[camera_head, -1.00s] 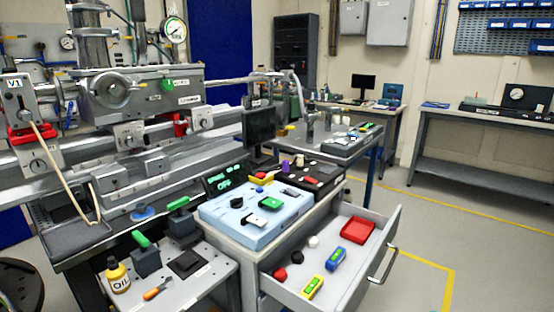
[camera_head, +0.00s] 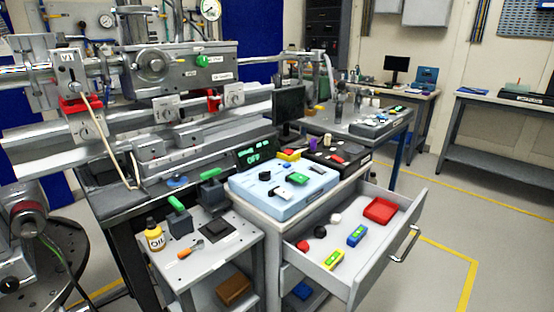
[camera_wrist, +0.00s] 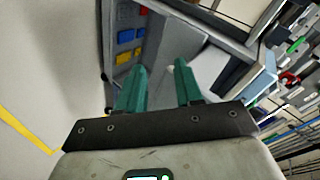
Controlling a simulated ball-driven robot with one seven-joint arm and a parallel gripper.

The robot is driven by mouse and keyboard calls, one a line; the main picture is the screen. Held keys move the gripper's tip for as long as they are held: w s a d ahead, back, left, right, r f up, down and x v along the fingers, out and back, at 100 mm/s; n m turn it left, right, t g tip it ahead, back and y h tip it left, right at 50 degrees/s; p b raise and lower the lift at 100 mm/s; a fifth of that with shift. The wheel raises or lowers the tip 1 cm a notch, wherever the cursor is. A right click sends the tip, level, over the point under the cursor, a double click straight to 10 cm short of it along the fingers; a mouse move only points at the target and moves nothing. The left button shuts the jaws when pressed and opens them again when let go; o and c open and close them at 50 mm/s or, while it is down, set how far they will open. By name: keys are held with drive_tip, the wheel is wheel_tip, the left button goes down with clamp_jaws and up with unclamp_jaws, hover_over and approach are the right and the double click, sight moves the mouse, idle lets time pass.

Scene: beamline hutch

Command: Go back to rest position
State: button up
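My gripper (camera_wrist: 160,68) shows in the wrist view with two teal fingers set apart. I see nothing held in the gap between them. Beyond the fingers are grey furniture with small blue, yellow and red items, and a pale floor with a yellow line at the left. I cannot make out my gripper in the head view.
An open drawer (camera_head: 385,262) juts out, holding a red tray (camera_head: 380,210), a blue block (camera_head: 356,235) and a yellow-green block (camera_head: 332,260). A light-blue control box (camera_head: 270,200) stands above it. An oil bottle (camera_head: 154,236) stands on the lower bench. Floor at the right is clear.

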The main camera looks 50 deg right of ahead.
drive_tip(key=s+a+f+n+g+y, duration=0.2)
drive_tip(key=s+a+n+g, duration=0.1)
drive_tip(key=a+n+g, duration=1.15)
wheel_tip(320, 180, up, 13)
drive_tip(key=a+m+t+p, duration=0.1)
drive_tip(key=t+p, duration=0.3)
drive_tip(key=p, duration=0.9)
drive_tip(key=shift+a+t, duration=0.35)
drive_tip(key=shift+a, duration=0.25)
drive_tip(key=shift+f, duration=0.15)
